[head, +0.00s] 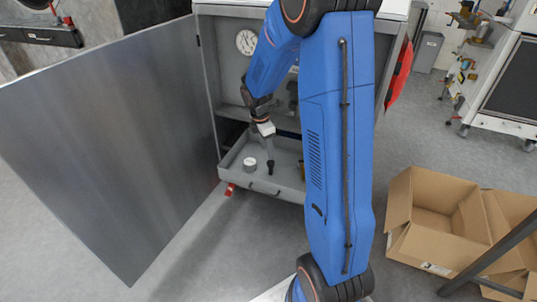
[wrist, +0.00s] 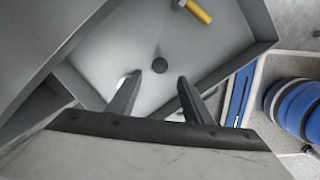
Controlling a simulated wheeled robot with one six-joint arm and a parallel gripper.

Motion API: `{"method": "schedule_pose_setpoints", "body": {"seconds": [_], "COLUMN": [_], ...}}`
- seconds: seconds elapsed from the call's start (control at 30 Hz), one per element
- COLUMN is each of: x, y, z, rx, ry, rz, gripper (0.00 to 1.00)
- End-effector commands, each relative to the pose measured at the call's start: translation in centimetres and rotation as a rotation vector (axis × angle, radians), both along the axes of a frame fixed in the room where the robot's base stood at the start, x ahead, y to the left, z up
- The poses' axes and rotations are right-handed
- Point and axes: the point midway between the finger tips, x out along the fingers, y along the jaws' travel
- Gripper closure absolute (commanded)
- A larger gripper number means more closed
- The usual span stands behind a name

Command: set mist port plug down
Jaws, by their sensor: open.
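My gripper (wrist: 168,75) is open in the wrist view, pointing down into a grey tray (wrist: 248,52), with nothing between its fingers. In the head view, my gripper (head: 269,157) reaches into the open cabinet, low over the tray (head: 291,190). A small pale cylinder (head: 250,164) stands in the tray to its left.
The cabinet door (head: 120,135) stands wide open at the left. A round gauge (head: 246,42) is on the cabinet's back wall. A yellow-handled thing (wrist: 198,11) lies in the tray. Open cardboard boxes (head: 430,245) stand on the floor at the right.

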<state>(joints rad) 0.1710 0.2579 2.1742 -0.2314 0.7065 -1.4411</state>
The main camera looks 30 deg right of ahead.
Motion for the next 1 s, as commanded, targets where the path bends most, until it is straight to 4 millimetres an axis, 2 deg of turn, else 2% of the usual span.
{"method": "schedule_pose_setpoints", "body": {"seconds": [0.17, 0.37, 0.7, 1.0], "x": [-0.7, -3.6, -10.4, -17.2], "y": [0.6, 2.5, 6.0, 8.7], "z": [1.8, 6.5, 13.7, 18.0], "rx": [0.001, 0.013, 0.071, 0.157], "ry": [-0.023, -0.1, -0.239, -0.341], "rz": [-0.042, -0.21, -0.546, -0.834], "gripper": [0.54, 0.54, 0.54, 0.54]}}
